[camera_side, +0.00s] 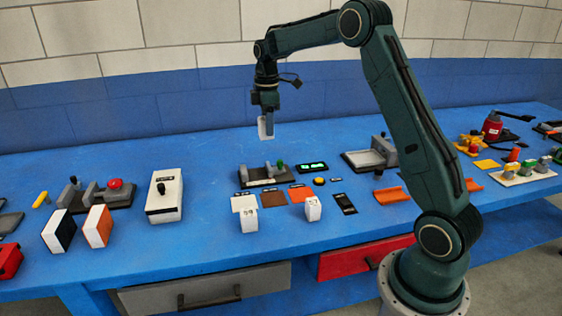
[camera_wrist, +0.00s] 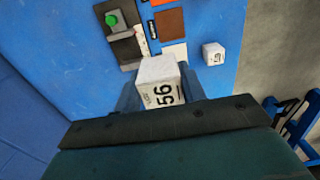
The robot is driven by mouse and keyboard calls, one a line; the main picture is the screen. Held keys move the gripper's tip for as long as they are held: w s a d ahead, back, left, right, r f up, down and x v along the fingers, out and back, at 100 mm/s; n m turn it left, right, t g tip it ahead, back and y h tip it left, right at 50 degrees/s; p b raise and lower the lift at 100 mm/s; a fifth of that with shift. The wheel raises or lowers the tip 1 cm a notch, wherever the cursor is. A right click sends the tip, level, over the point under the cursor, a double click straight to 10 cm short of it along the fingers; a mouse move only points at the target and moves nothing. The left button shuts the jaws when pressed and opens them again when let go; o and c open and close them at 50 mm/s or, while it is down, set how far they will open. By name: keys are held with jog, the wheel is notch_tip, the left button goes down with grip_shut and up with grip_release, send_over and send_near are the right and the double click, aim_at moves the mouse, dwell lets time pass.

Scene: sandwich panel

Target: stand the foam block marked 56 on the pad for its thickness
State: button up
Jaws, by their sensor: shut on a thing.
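My gripper (camera_side: 267,122) is shut on a white foam block (camera_side: 264,129) and holds it in the air above the back of the blue bench. In the wrist view the block (camera_wrist: 160,92) sits between the two fingers and shows the number 56. A row of flat pads lies on the bench: a white pad (camera_side: 243,202), a brown pad (camera_side: 272,199), an orange pad (camera_side: 300,194) and a black one (camera_side: 344,204). In the wrist view the brown pad (camera_wrist: 169,22) lies beyond the held block, which partly hides a white pad.
Two white blocks stand near the pads, one by the white pad (camera_side: 249,220) and one by the orange pad (camera_side: 313,208). A dark fixture with a green knob (camera_side: 264,176) and a display (camera_side: 312,168) stand behind. A white switch box (camera_side: 164,197) is at left.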

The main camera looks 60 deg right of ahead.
jog(key=shift+s+a+f, duration=0.15)
jog(key=shift+s+a, duration=0.25)
jog(key=shift+s, duration=0.4)
jog(key=shift+s+a+f, duration=0.1)
jog(key=shift+s+a, duration=0.25)
jog(key=shift+s, duration=0.45)
jog(key=shift+f, duration=0.15)
send_near(275, 199)
notch_tip(275, 199, down, 5)
jog(key=shift+f, duration=0.1)
jog(key=shift+f, duration=0.1)
jog(key=o, duration=1.1)
jog(key=shift+c, duration=0.2)
notch_tip(275, 199, up, 12)
jog(key=shift+r, duration=0.2)
